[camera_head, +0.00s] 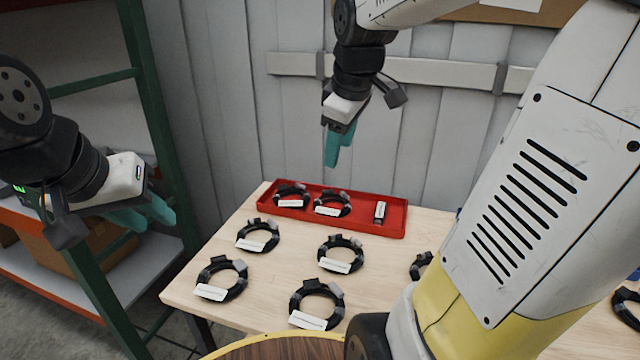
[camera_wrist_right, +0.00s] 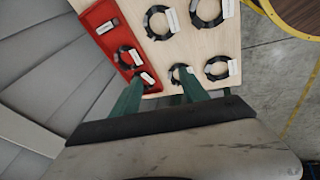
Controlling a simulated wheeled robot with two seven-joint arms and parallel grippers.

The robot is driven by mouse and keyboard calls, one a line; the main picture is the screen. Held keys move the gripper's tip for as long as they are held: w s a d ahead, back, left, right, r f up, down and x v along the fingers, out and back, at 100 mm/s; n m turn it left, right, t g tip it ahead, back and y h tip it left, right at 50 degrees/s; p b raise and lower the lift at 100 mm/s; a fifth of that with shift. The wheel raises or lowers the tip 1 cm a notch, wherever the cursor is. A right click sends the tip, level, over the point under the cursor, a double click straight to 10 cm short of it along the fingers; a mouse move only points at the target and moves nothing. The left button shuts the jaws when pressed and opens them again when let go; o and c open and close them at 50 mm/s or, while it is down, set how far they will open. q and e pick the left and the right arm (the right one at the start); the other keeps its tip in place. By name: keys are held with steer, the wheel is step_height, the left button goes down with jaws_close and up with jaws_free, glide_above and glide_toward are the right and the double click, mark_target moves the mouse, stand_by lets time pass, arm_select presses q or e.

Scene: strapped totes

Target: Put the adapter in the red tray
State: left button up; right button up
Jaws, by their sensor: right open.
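The red tray (camera_head: 396,222) lies at the back of the wooden table; part of it shows in the right wrist view (camera_wrist_right: 98,14). A small dark block with a white label, which looks like the adapter (camera_head: 380,212), lies in the tray's right end; it also shows in the right wrist view (camera_wrist_right: 108,26). Two labelled black cable coils (camera_head: 291,194) (camera_head: 332,204) lie in the tray beside it. My right gripper (camera_head: 338,152) hangs above and behind the tray, open and empty, fingers pointing down. My left gripper (camera_head: 148,214) is left of the table, with nothing visible in it; its finger gap is unclear.
Several labelled cable coils (camera_head: 341,254) lie on the table (camera_head: 270,290) in front of the tray. A green-posted shelf (camera_head: 150,100) stands at the left. A grey panelled wall (camera_head: 235,90) is close behind the tray. My right arm hides the table's right part.

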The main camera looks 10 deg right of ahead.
steer(key=s+a+f+m+t+y, duration=0.1)
steer(key=s+a+m, duration=0.1)
steer(key=s+m, duration=0.2)
steer(key=s+a+f+m+y, duration=0.1)
steer(key=s+a+m, duration=0.1)
steer(key=s+m, duration=0.3)
steer(key=s, duration=0.3)
steer(key=shift+s+a+f+t, duration=0.25)
steer(key=shift+a+t, duration=0.05)
steer(key=shift+t, duration=0.1)
